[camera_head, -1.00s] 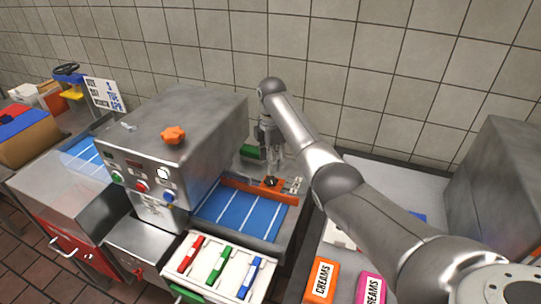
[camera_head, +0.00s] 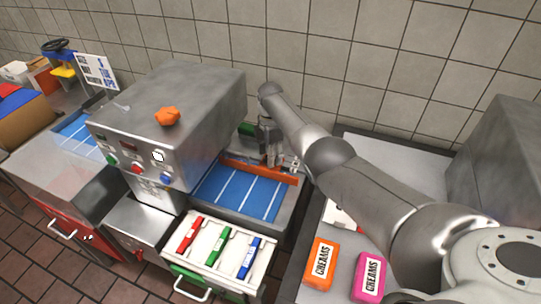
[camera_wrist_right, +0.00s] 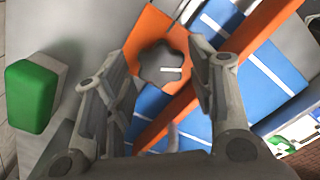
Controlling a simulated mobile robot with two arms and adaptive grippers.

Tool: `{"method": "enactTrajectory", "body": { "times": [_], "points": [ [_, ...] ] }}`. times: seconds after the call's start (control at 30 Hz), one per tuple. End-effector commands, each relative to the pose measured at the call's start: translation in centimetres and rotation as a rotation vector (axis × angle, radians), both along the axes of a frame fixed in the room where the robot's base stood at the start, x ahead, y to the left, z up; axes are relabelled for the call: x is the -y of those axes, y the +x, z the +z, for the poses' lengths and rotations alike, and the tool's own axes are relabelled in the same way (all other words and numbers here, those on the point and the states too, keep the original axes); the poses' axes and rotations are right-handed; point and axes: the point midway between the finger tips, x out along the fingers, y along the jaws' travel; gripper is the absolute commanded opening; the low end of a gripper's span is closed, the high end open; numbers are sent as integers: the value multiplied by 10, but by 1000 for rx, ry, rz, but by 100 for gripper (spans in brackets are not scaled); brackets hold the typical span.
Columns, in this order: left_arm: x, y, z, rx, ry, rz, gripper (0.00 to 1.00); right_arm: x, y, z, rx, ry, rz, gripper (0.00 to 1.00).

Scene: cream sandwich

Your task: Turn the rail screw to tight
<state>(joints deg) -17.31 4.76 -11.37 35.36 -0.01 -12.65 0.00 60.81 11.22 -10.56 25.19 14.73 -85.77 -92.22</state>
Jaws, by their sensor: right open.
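The rail screw (camera_wrist_right: 158,60) is a dark grey lobed knob with a white mark, on an orange plate (camera_wrist_right: 146,30) beside the orange rail (camera_wrist_right: 160,125). My right gripper (camera_wrist_right: 166,78) is open, with one finger on each side of the knob in the right wrist view. I cannot tell whether the fingers touch it. My left gripper is not in view.
The rail runs along a blue belt with white lines (camera_head: 238,192). A green block (camera_wrist_right: 35,92) lies near the gripper. A grey machine with buttons (camera_head: 165,120) stands left of the belt. Cream packs (camera_head: 320,264) lie right.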

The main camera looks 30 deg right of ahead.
Motion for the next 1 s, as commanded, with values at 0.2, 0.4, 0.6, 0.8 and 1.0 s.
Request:
{"method": "enactTrajectory", "body": {
  "times": [0.2, 0.4, 0.6, 0.8, 1.0],
  "points": [
    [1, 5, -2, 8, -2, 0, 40, 0, 0, -8, 1, -1, 0, 51],
    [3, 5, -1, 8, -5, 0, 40, 0, 0, -8, 1, 0, 0, 51],
    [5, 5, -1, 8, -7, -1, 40, 0, 0, -7, 1, 0, 0, 26],
    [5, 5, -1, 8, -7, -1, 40, 0, 0, -7, 1, 0, -4, 18],
    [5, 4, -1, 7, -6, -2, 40, 0, 0, -7, 1, 0, -51, 18]
  ]
}}
